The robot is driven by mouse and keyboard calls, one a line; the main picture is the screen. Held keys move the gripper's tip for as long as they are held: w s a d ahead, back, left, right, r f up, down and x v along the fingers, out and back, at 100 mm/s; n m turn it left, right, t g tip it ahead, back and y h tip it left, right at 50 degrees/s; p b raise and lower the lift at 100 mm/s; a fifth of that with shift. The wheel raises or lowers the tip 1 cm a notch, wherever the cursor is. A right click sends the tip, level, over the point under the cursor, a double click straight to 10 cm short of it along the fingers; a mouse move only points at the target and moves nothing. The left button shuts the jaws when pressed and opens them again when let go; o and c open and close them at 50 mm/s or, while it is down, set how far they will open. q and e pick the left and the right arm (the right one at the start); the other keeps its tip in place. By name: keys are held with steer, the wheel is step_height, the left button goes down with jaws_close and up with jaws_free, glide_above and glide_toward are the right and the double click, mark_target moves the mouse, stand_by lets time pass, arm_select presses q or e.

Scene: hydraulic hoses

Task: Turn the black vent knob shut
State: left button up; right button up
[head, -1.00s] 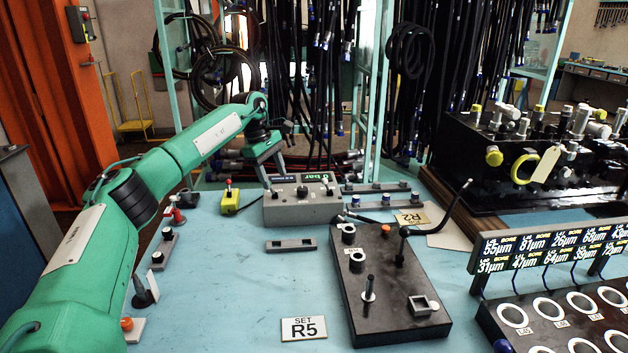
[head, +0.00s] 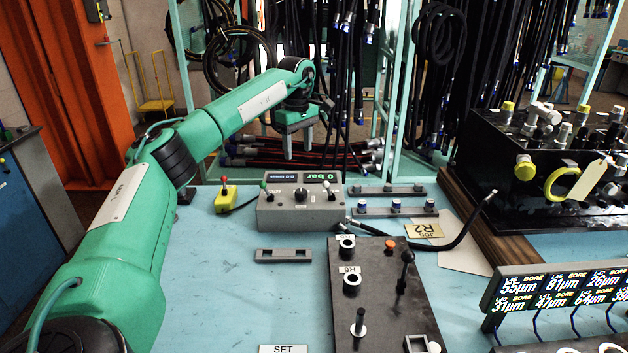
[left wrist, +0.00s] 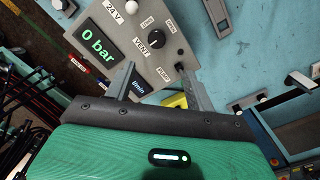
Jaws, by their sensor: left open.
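The black vent knob (head: 301,194) sits on the sloped face of the grey control box (head: 270,214), between two levers. In the left wrist view the knob (left wrist: 156,39) shows beside a VENT label. The display (head: 318,177) reads 0 bar. My left gripper (head: 298,154) is open and empty, its fingers pointing down above the box and apart from the knob. In the left wrist view its fingertips (left wrist: 158,66) frame the PUMP side of the panel. My right gripper is not in view.
A yellow pendant (head: 228,202) stands left of the box. A grey slotted block (head: 284,255) and a black plate (head: 385,300) with posts lie in front. A black hose (head: 465,235) curves to the right. Hoses hang behind. The blue table is clear at the left.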

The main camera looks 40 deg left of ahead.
mark_target(301, 191)
arm_select(q)
step_height(301, 191, down, 5)
steer(key=shift+f+p, duration=0.15)
steer(key=shift+p, duration=0.4)
steer(key=f, duration=0.4)
steer(key=f+p, duration=0.1)
steer(key=f, duration=0.1)
steer(key=shift+w+f, duration=0.35)
steer(key=shift+w, duration=0.05)
steer(key=shift+s+f, duration=0.15)
steer(key=shift+f, duration=0.75)
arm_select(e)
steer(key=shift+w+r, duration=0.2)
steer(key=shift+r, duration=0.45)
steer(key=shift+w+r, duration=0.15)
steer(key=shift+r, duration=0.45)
arm_select(q)
steer(key=c, duration=1)
